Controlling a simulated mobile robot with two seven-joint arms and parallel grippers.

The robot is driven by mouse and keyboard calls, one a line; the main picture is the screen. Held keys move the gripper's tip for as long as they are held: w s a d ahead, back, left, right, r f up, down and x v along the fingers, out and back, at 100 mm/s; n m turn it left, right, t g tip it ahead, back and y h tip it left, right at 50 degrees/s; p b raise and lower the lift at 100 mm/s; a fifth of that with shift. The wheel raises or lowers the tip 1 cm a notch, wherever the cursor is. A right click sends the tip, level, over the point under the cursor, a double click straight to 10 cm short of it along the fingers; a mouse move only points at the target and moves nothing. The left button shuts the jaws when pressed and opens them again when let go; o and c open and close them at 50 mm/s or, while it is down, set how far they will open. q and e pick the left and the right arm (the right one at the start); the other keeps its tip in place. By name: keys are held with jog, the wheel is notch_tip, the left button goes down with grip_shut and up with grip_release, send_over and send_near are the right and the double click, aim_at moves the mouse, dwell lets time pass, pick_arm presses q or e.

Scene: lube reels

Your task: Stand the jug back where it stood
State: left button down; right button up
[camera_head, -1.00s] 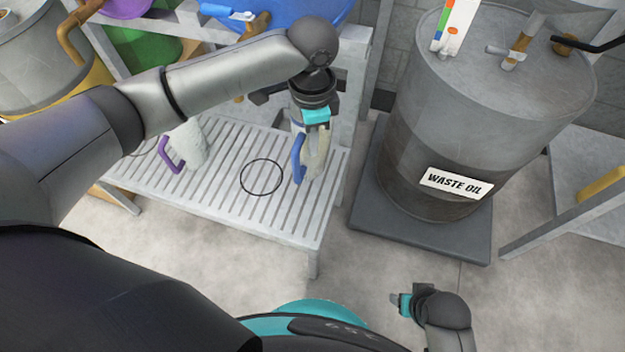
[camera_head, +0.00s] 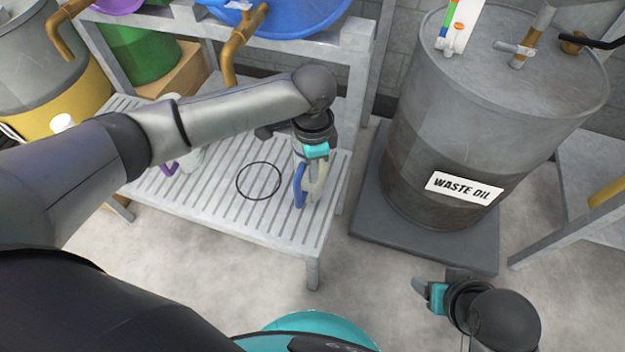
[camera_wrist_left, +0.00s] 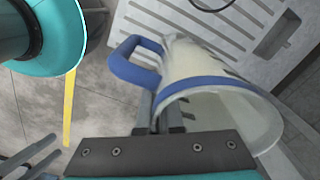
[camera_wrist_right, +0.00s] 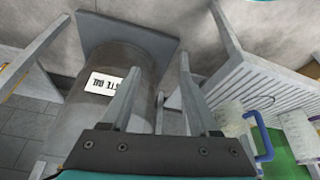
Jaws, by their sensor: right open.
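The jug (camera_head: 319,172) is whitish with a blue handle, and my left gripper (camera_head: 309,159) holds it near the right end of the slatted bench. In the left wrist view the fingers (camera_wrist_left: 160,112) are close together at the blue handle (camera_wrist_left: 132,62), beside the blue-banded rim. The jug's mouth (camera_wrist_left: 225,115) faces that camera. I cannot tell whether its base touches the slats. A dark ring outline (camera_head: 259,181) on the bench, left of the jug, is empty. My right gripper (camera_head: 428,292) is open and empty over the floor; its spread fingers show in the right wrist view (camera_wrist_right: 158,65).
Another whitish jug with a purple handle (camera_head: 168,168) stands on the slatted bench (camera_head: 215,195), partly behind my left arm. A waste oil drum (camera_head: 430,130) stands on a dark base (camera_head: 425,240) right of the bench. A blue drum (camera_head: 290,15) lies above the bench's back.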

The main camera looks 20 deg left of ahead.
pick_arm(q)
notch_tip(320, 180, down, 3)
jog(key=shift+f+b, duration=0.1)
jog(key=shift+b, duration=0.75)
jog(key=shift+f, duration=0.25)
pick_arm(e)
jog(key=shift+w+a+r+t+y, duration=0.3)
jog(key=shift+w+a+r+t, duration=0.05)
jog(key=shift+w+a+t, duration=0.3)
jog(key=shift+w+a+r+t+y, duration=0.3)
jog(key=shift+w+a+t, duration=0.25)
jog(key=shift+a, duration=0.05)
pick_arm(q)
jog(key=shift+f, duration=0.15)
jog(key=c, duration=1.1)
grip_release()
